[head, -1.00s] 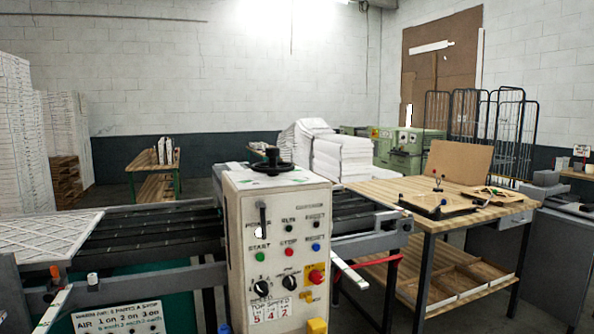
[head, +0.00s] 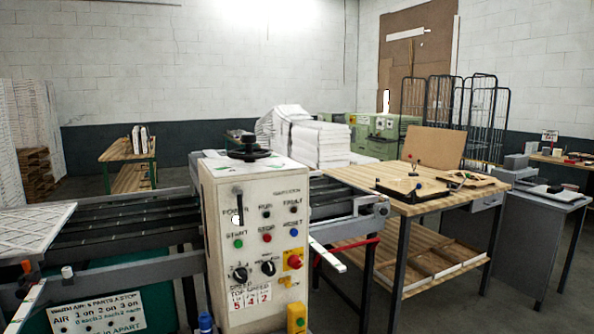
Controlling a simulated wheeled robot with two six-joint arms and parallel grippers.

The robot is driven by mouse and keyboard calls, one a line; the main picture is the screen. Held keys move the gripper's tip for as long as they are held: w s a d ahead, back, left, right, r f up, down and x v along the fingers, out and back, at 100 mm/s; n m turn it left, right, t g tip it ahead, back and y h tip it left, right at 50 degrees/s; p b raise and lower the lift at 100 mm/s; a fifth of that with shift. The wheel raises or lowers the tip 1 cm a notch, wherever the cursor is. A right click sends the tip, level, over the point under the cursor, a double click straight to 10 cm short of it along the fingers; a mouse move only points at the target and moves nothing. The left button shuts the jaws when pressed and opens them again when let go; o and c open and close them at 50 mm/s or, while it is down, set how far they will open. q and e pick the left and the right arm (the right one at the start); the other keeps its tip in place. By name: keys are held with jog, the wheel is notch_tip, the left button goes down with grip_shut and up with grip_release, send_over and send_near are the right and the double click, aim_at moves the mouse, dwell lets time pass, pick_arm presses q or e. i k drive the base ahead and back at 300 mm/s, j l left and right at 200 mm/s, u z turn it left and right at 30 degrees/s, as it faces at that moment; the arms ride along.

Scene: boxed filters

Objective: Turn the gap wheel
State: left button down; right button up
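A black handwheel (head: 249,148), which looks like the gap wheel, lies flat on top of a cream control box (head: 255,215). A knob stands up from its rim. The box front carries a black lever, several coloured buttons, two black dials and a red knob on yellow. Neither of my grippers shows in the head view, and nothing touches the wheel.
A dark slatted conveyor bed (head: 130,228) runs left of the box, with a pleated filter panel (head: 30,228) on it. A wooden workbench (head: 395,180) stands right, a grey desk (head: 540,205) beyond it. White stacked filters (head: 318,145) stand behind.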

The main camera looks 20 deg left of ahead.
aim_at(251, 154)
jog(key=i+j+u, duration=0.4)
jog(key=i+j, duration=0.6)
jog(key=j, duration=0.15)
